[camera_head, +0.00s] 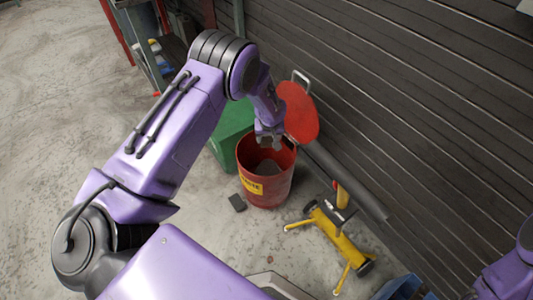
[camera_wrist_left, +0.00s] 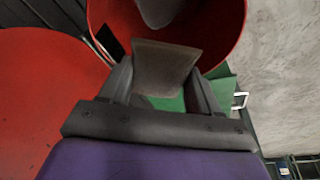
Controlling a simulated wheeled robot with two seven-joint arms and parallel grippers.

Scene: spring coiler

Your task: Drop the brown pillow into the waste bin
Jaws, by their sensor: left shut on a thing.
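The brown pillow (camera_wrist_left: 165,65) is between the two fingers of my left gripper (camera_wrist_left: 162,90) in the left wrist view, held upright and pinched at its sides. The waste bin is a round red drum (camera_head: 265,188) with a yellow label and an open top. In the head view my left gripper (camera_head: 269,138) is over the back part of the bin's opening, pointing down. The bin's red wall (camera_wrist_left: 222,25) is beyond the pillow in the wrist view. In the head view I cannot clearly tell the pillow from the grey shapes at the bin's mouth. My right gripper is out of view.
The bin's red lid (camera_head: 299,112) stands raised behind it, near the slatted wall. A green container (camera_head: 230,128) is close on the left. A yellow stand (camera_head: 338,235) is on the right. Floor on the left is clear.

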